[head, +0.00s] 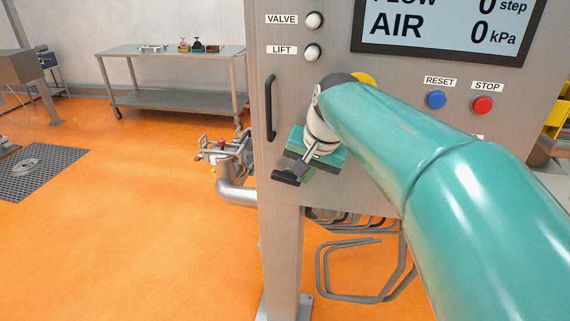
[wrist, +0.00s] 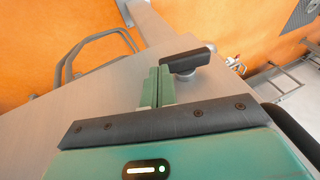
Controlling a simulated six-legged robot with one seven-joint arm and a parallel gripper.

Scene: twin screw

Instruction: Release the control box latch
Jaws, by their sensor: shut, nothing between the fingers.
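The control box (head: 335,140) is a grey steel cabinet on a post, with a screen and buttons on its front. A black latch lever (head: 286,178) sits low on its left part, just below the long black door handle. In the wrist view the latch lever (wrist: 186,54) is a black bar on a round metal base. My gripper (head: 305,174) is at the latch, its fingers partly hidden by its own body in the head view. In the wrist view my gripper's green fingers (wrist: 155,84) are shut together, empty, beside the bar's left end; whether they touch it I cannot tell.
The black door handle (head: 269,108) stands out above the latch. A blue RESET button (head: 436,99) and a red STOP button (head: 482,105) lie right of my arm. Pipework (head: 228,160) stands left of the box. Orange floor (head: 140,230) is open at the left.

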